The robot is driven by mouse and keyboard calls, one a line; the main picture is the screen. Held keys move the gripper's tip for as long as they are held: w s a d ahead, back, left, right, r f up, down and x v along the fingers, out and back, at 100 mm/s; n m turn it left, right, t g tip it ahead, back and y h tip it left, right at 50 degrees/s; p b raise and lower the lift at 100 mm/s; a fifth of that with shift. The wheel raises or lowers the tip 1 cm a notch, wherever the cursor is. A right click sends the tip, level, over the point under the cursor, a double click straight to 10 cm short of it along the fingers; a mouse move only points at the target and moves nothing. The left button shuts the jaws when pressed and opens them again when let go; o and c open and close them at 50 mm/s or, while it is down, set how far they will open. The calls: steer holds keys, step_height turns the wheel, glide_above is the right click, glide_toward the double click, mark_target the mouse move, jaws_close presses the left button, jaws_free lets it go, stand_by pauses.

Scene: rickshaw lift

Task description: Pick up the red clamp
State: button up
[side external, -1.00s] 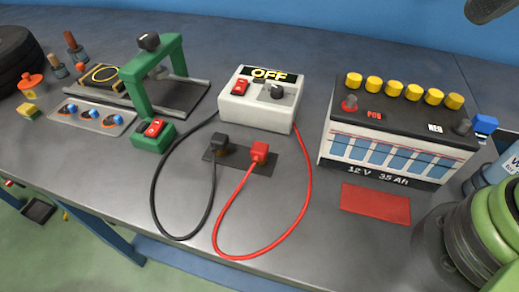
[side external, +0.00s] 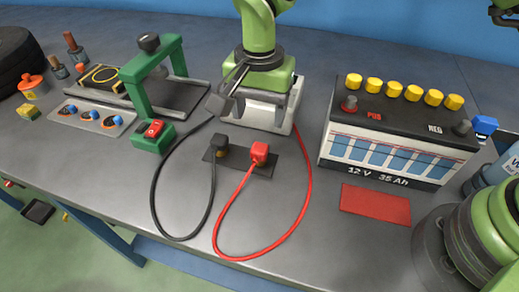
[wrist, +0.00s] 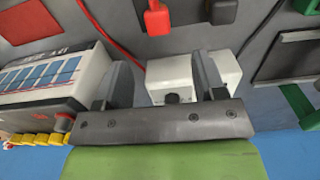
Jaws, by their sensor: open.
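The red clamp (side external: 259,153) sits on a dark plate (side external: 240,163) on the bench, with its red cable curving toward the front. It also shows at the top middle of the wrist view (wrist: 158,20). A black clamp (side external: 220,143) sits on the same plate, to the left of the red one. My gripper (side external: 247,103) is open and empty. It is over the white charger box (side external: 258,122), behind the clamps, and hides most of that box in the side view. In the wrist view the red clamp is beyond my spread fingers (wrist: 161,66), not between them.
A battery (side external: 385,150) with yellow caps stands to the right, behind a red mat (side external: 376,204). A green frame (side external: 152,75) and a small green switch box (side external: 152,136) stand to the left. The bench front is clear apart from the looped cables.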

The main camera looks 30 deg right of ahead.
mark_target(259, 147)
step_height(259, 147, down, 4)
steer(key=shift+r, duration=0.2)
steer(key=shift+s+a+f, duration=0.1)
steer(key=shift+s+f, duration=0.05)
steer(key=shift+f, duration=1.2)
steer(key=shift+s+a+f, duration=0.1)
steer(key=shift+f, duration=1.25)
steer(key=c, duration=1)
step_height(259, 147, up, 10)
steer(key=shift+r, duration=0.1)
